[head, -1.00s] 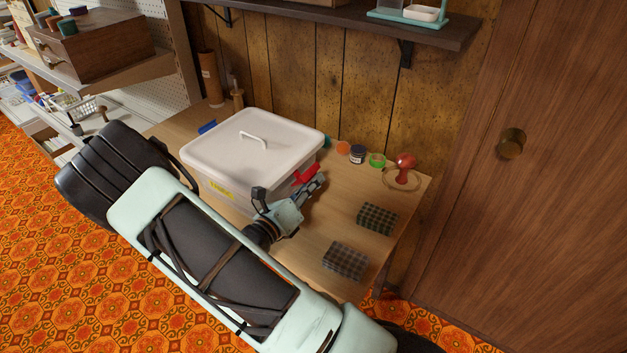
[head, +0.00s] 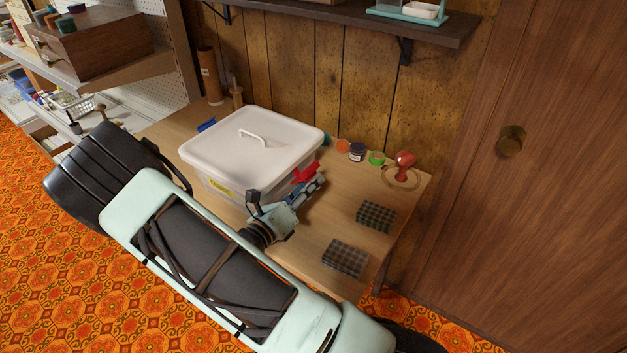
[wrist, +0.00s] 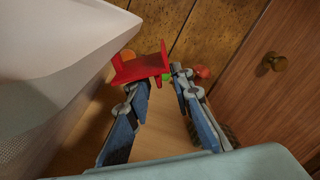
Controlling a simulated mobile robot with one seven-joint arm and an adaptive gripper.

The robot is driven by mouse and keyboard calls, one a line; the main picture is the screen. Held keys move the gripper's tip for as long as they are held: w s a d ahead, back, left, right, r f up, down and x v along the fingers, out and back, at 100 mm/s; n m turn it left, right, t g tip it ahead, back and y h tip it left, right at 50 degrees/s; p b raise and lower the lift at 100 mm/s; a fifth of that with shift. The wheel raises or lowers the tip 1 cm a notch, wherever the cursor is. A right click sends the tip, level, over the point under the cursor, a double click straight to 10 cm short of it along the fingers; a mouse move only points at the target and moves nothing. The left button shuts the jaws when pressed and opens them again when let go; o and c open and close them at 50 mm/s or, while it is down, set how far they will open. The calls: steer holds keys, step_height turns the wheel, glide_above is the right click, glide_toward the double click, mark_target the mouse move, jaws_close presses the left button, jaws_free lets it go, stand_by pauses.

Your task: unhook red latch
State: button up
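The red latch (head: 306,171) sticks out from the right side of a white lidded box (head: 222,188). In the wrist view the latch (wrist: 140,68) is a red plate with upright ends, beside the box wall (wrist: 60,70). My gripper (head: 314,186) is at the latch, just to its lower right in the head view. In the wrist view my gripper (wrist: 163,82) has its two fingers apart. The left fingertip is close under the latch's right end; I cannot tell whether they touch. Nothing is held between the fingers. The latch's hooking point is hidden.
The box stands on a wooden table (head: 310,236). Two checked fabric stacks (head: 345,258) (head: 377,217) lie at right. A red-handled object (head: 404,163) and small jars (head: 357,152) stand near the back wall. A brown door (head: 530,190) is at right.

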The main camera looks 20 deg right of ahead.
steer(key=v, duration=1)
steer(key=shift+s+a, duration=0.15)
